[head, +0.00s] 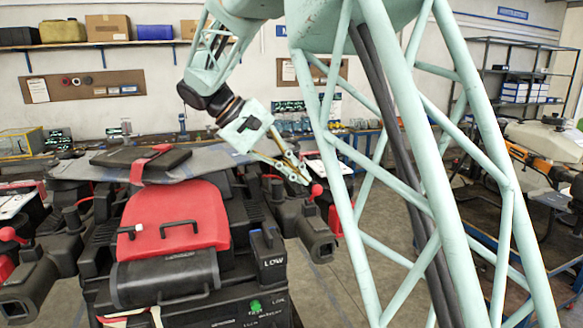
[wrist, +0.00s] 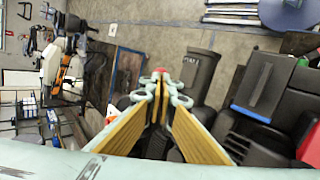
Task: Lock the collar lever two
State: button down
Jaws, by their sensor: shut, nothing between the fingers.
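The spray drone (head: 165,270) has a black body with a red cover on top. A collar lever with a red ball knob (head: 317,189) stands by the drone's right-hand arm joint. My gripper (head: 306,182) is shut and empty, with its fingertips close beside this knob. In the wrist view, my fingertips (wrist: 160,82) come together at the middle, and a bit of the red knob (wrist: 160,70) shows just beyond them. I cannot tell whether they touch. The lever's shaft and collar are mostly hidden by the fingers. Another red-knobbed lever (head: 9,234) is at the drone's left side.
A black arm tube (head: 312,235) juts forward below the right-hand lever. My pale green lattice column crosses the right half of the head view. Open floor lies right of the drone.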

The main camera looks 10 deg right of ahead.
jog(key=shift+x, duration=0.9)
